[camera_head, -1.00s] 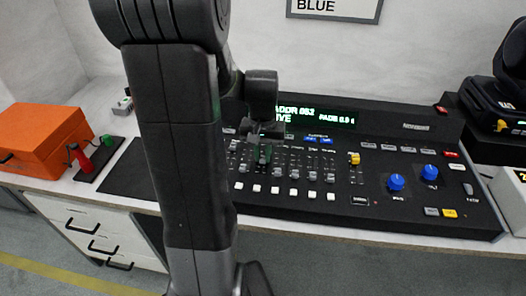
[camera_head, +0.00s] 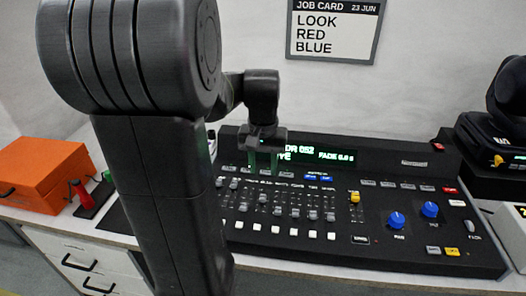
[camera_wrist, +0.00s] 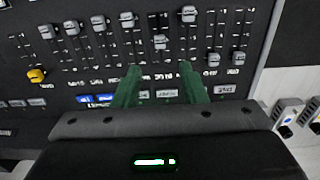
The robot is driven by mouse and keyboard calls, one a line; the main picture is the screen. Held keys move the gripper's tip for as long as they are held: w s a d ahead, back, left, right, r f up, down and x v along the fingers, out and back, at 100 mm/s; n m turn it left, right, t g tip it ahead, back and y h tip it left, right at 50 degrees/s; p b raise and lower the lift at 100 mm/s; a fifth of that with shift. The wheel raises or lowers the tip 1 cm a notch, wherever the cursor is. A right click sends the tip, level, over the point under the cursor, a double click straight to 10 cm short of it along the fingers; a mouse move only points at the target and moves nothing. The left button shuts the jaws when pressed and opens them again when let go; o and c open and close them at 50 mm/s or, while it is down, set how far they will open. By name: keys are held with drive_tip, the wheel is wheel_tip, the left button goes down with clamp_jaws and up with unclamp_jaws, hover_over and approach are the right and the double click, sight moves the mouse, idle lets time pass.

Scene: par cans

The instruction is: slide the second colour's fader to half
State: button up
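The job card (camera_head: 325,34) on the wall reads LOOK, RED, BLUE. The black lighting desk (camera_head: 380,262) has a row of grey fader caps. My gripper (camera_head: 263,161) is above the back of the desk, in front of the display. In the wrist view my gripper (camera_wrist: 161,72) is open and empty, its green fingers apart over the label row. One mid-slot fader cap (camera_wrist: 160,42) lies beyond the fingertips, roughly between them. Other caps sit farther along their slots (camera_wrist: 128,19), and two sit near the labels (camera_wrist: 213,60). The fader names are too small to read.
A yellow-capped fader (camera_head: 354,197) and two blue knobs (camera_head: 397,220) are to the right. White buttons line the front. An orange case (camera_head: 40,180) stands left; a black fixture (camera_head: 495,135) stands right.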

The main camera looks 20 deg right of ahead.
wheel_tip(320, 180, up, 4)
drive_tip(key=shift+f, duration=0.1)
drive_tip(key=shift+d, duration=0.1)
idle(0.5)
